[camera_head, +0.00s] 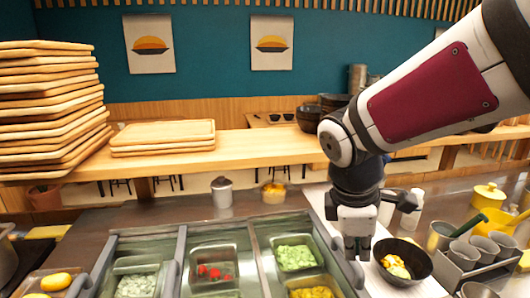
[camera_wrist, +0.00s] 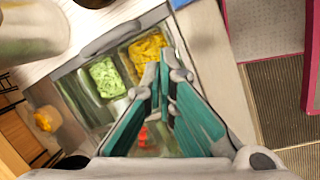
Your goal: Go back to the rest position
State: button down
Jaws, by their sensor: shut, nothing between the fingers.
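My gripper (camera_head: 357,248) hangs from my arm at the right of the head view, pointing down. It is beside the right end of the topping station and just left of a black bowl (camera_head: 424,266) with food in it. In the wrist view my gripper (camera_wrist: 158,78) has its two fingers together at the tips with nothing between them. Behind the fingers lie a pan of chopped green topping (camera_wrist: 106,76) and a pan of yellow topping (camera_wrist: 147,47). Red pieces (camera_wrist: 143,137) show partly behind the fingers.
A wooden shelf (camera_head: 240,150) runs behind the station, with a tall stack of wooden boards (camera_head: 50,110) at left and a shorter stack (camera_head: 163,137). Grey cups in a holder (camera_head: 463,278) and a yellow pot (camera_head: 488,196) stand at right. A lidded jar (camera_head: 222,192) stands behind the pans.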

jog(key=s+d+r+m+t+y, duration=0.1)
jog(key=s+r+m, duration=0.1)
jog(key=s+m, duration=0.5)
jog(key=s+d+r+m+t+y, duration=0.1)
jog(key=s+r+m+t, duration=0.1)
jog(key=s+m, duration=0.5)
jog(key=shift+d+r+m+y, duration=0.15)
jog(key=shift+r+m+y, duration=0.25)
jog(key=shift+r, duration=0.05)
